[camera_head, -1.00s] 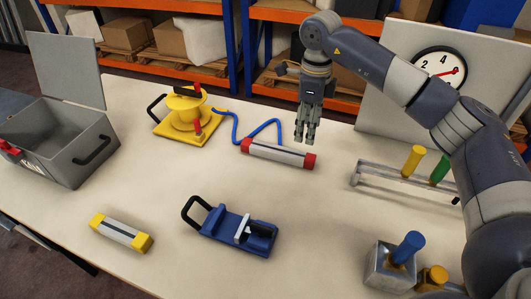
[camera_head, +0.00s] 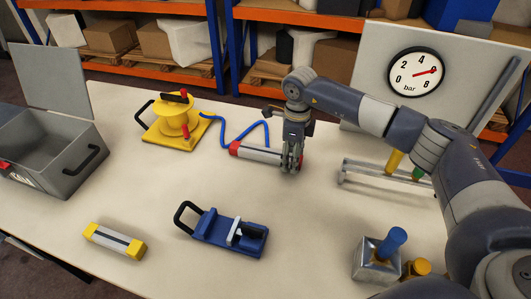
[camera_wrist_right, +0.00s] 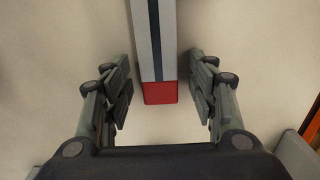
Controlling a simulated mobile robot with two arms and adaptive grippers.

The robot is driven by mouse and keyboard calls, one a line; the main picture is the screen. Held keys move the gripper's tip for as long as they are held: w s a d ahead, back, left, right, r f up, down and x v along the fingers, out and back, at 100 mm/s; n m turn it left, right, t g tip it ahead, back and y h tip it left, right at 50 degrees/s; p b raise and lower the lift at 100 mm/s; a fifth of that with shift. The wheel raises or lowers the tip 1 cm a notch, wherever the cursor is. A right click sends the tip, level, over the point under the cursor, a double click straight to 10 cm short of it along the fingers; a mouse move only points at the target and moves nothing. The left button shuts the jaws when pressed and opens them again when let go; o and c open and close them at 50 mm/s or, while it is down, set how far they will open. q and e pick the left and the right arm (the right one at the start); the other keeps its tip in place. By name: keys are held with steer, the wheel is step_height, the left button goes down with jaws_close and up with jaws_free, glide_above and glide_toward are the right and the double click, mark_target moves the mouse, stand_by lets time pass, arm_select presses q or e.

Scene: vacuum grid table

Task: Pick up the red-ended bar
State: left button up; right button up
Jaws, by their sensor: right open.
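The red-ended bar (camera_head: 258,153) lies on the table, light grey with a dark stripe and red ends. In the head view its right end is partly hidden by my right gripper (camera_head: 291,160). In the right wrist view the bar (camera_wrist_right: 156,45) comes down from the top edge, and its red end (camera_wrist_right: 160,93) lies between the fingers. My right gripper (camera_wrist_right: 160,97) is open, with a gap on both sides of the red end. My left gripper is in no view.
A blue hose (camera_head: 226,138) runs from the yellow reel (camera_head: 172,121) to near the bar. A grey rack (camera_head: 385,172) stands to the right, before a gauge panel (camera_head: 365,85). A blue clamp (camera_head: 228,234), yellow-ended bar (camera_head: 115,240) and grey box (camera_head: 55,150) also stand here.

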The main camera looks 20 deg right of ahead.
steer(key=shift+c, duration=0.5)
jaws_close()
steer(key=shift+r, duration=0.15)
steer(key=shift+w+r+b, duration=0.1)
steer(key=shift+r+b, duration=0.2)
steer(key=shift+r, duration=0.3)
steer(key=shift+s+a+r+b, duration=0.1)
steer(key=shift+s+r+b, duration=0.15)
steer(key=shift+r, duration=0.25)
steer(key=shift+s+a+r+b, duration=0.1)
steer(key=shift+s+r+b, duration=0.15)
steer(key=shift+r, duration=0.25)
steer(key=s+a+b, duration=0.1)
steer(key=s+a, duration=0.1)
steer(key=s, duration=0.2)
steer(key=s+a+r+b, duration=0.1)
steer(key=s+a, duration=0.1)
steer(key=s, duration=0.3)
steer(key=s+a+b, duration=0.1)
steer(key=s+a, duration=0.1)
steer(key=s, duration=0.2)
steer(key=shift+s+r, duration=0.25)
steer(key=shift+r, duration=0.05)
steer(key=shift+s+a+r, duration=0.1)
steer(key=shift+s+r, duration=0.05)
steer(key=shift+r, duration=0.15)
steer(key=shift+r+p, duration=1.2)
steer(key=shift+r, duration=0.8)
